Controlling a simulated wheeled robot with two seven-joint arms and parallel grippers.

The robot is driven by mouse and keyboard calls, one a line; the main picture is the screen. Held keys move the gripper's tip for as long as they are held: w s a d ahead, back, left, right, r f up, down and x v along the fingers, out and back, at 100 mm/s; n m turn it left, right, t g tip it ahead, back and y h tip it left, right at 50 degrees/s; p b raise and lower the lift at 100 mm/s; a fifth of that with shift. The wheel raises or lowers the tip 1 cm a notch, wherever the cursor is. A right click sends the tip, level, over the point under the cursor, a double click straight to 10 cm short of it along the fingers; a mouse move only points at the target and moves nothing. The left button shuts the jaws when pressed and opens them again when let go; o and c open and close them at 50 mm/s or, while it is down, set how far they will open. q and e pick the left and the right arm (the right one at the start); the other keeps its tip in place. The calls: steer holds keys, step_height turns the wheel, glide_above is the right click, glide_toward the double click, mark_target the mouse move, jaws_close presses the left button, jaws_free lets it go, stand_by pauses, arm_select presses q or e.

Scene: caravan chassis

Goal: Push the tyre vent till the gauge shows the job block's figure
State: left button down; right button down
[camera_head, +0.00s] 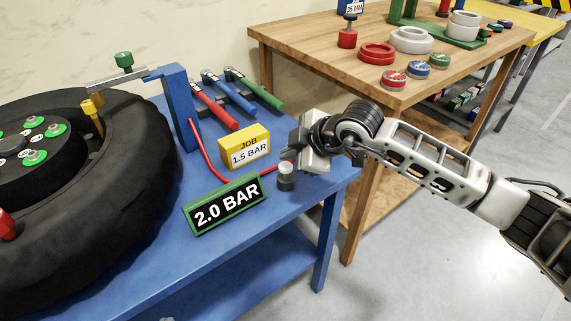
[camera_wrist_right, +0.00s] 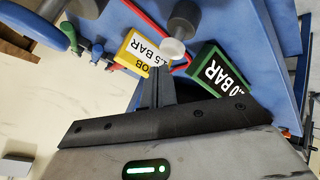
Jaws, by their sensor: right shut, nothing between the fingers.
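The gauge (camera_head: 226,205) is a green-framed black display reading 2.0 BAR on the blue bench; it also shows in the right wrist view (camera_wrist_right: 222,82). The yellow job block (camera_head: 245,148) behind it reads JOB 1.5 BAR and shows in the wrist view (camera_wrist_right: 134,55). The tyre vent (camera_head: 286,176) is a short dark cylinder with a pale cap, right of the gauge; its cap shows in the wrist view (camera_wrist_right: 172,50). My right gripper (camera_head: 293,155) is shut and empty beside and above the vent. I cannot tell whether it touches. My left gripper is out of view.
A red hose (camera_head: 207,160) runs across the bench. The big black tyre (camera_head: 150,170) and a blue post (camera_head: 180,105) stand left. Red, blue and green-handled tools (camera_head: 240,100) lie behind the job block. A wooden table (camera_head: 300,45) with rings and tins stands behind right.

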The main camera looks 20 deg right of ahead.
mark_target(290, 167)
steer(key=shift+f, duration=0.15)
stand_by(0.3)
steer(key=shift+f+b, duration=0.3)
steer(key=shift+b, duration=0.1)
steer(key=shift+f+b, duration=0.6)
steer(key=shift+f, duration=0.25)
stand_by(0.6)
steer(key=shift+r, duration=0.1)
steer(key=shift+r+p, duration=0.95)
steer(key=shift+r, duration=0.25)
steer(key=shift+r, duration=0.1)
step_height(290, 167, up, 5)
steer(key=p, duration=0.4)
stand_by(0.4)
